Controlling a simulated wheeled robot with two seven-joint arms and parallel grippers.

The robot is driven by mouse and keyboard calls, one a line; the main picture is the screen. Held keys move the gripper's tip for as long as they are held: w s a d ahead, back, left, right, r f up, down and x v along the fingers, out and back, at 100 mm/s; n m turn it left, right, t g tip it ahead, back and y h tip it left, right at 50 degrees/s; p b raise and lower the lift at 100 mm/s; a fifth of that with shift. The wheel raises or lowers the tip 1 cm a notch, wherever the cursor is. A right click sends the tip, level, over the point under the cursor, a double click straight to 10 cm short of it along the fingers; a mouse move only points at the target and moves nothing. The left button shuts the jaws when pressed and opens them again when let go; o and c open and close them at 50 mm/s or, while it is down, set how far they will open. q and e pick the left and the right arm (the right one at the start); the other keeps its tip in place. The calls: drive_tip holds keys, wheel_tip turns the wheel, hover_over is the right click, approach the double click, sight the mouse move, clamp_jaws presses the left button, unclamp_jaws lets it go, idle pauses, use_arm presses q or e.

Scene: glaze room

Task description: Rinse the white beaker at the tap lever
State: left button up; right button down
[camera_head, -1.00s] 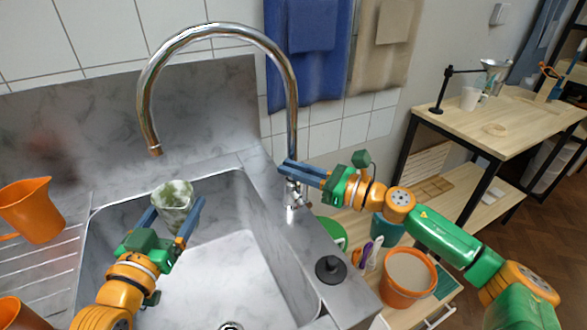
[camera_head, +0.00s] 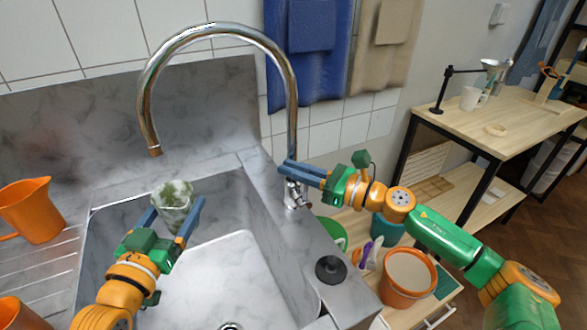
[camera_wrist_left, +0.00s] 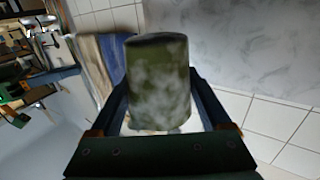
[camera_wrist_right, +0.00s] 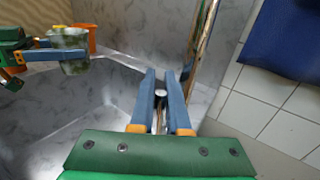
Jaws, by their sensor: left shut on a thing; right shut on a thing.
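The beaker (camera_head: 174,205) is white with mottled green patches. My left gripper (camera_head: 178,214) is shut on it and holds it upright over the sink basin, below and a little right of the tap's spout end (camera_head: 154,152). The beaker fills the middle of the left wrist view (camera_wrist_left: 158,85). My right gripper (camera_head: 284,168) is shut on the tap lever at the base of the chrome tap (camera_head: 291,100). The lever's round metal end (camera_wrist_right: 160,93) shows between its fingers in the right wrist view. No water shows at the spout.
Orange jugs (camera_head: 32,210) stand on the ridged drainer at the left. A black stopper (camera_head: 329,268) sits on the sink's right rim. An orange bucket (camera_head: 407,278) is right of the sink. Blue (camera_head: 308,60) and beige towels hang behind.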

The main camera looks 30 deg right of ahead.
drive_tip(key=shift+a+f+n+g, duration=0.2)
drive_tip(key=shift+a+n+g, duration=0.2)
drive_tip(key=shift+a+n, duration=0.25)
drive_tip(key=c, duration=1.2)
unclamp_jaws()
drive_tip(key=shift+o, duration=0.2)
drive_tip(key=shift+d, duration=0.1)
drive_tip(key=v, duration=1.2)
drive_tip(key=shift+r, duration=0.1)
